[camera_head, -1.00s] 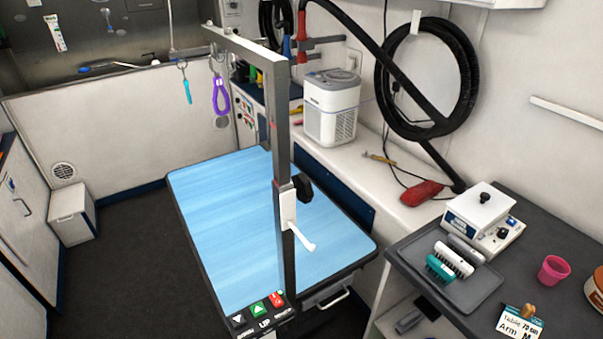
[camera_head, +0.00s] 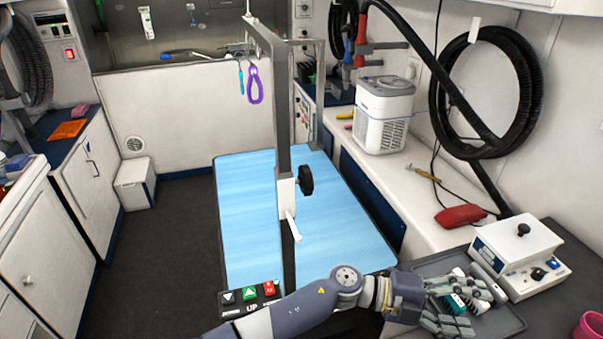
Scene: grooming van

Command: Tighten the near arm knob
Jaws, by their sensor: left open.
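The near arm knob (camera_head: 306,179) is black and round. It sticks out to the right from the white clamp (camera_head: 287,200) on the upright grey post of the grooming arm (camera_head: 283,120). A white lever hangs below it. The post stands at the near side of the blue-topped table (camera_head: 245,205). My left gripper (camera_head: 478,308) is open, over the grey tray at the lower right, well below and to the right of the knob and not touching it. My right gripper is not in view.
The tray (camera_head: 510,325) holds brushes, partly hidden by my gripper. A white device (camera_head: 520,255) stands beside it. A button panel (camera_head: 250,297) is at the table's near end. Purple and blue loops (camera_head: 254,85) hang from the arm. The space around the knob looks clear.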

